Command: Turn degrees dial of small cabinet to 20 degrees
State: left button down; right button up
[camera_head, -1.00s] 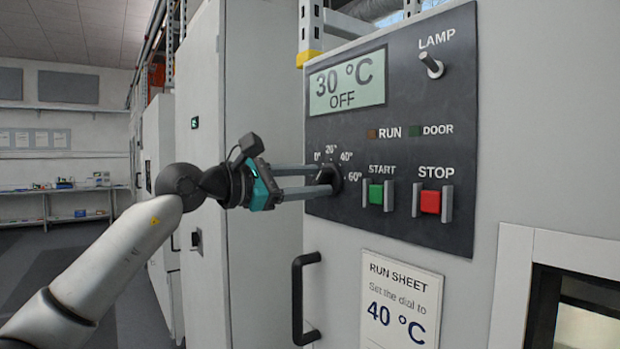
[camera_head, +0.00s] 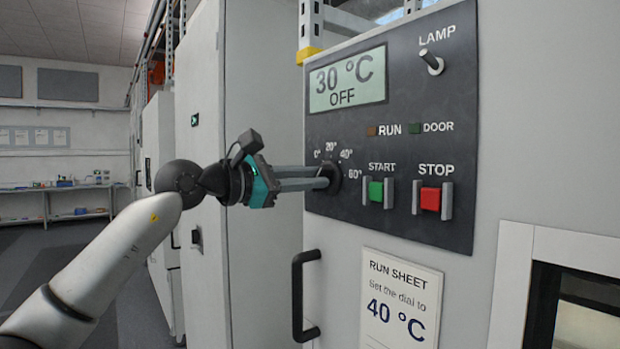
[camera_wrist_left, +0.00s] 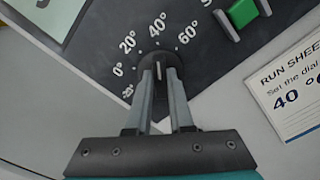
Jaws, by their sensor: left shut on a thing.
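The degrees dial (camera_head: 335,178) is a round black knob low on the left of the dark control panel, with marks including 0°, 20°, 40° and 60° around it. My left gripper (camera_head: 326,177) comes in from the left, and its two grey fingers are shut on the dial. In the left wrist view the fingertips (camera_wrist_left: 160,72) lie on both sides of the dial's grip (camera_wrist_left: 158,70). Its white line points up, roughly between 20° and 40°. The display (camera_head: 347,82) reads 30 °C OFF. My right gripper is not in view.
The green START button (camera_head: 376,191) and red STOP button (camera_head: 431,199) sit between guards right of the dial. The LAMP switch (camera_head: 432,62) is above. A door handle (camera_head: 303,297) and a run sheet (camera_head: 400,305) reading 40 °C are below.

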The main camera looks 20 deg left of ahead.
pick_arm(q)
jog(key=shift+a+n+p, duration=0.1)
jog(key=shift+n+p, duration=0.65)
jog(key=shift+n, duration=3.05)
jog(key=c, duration=0.8)
grip_release()
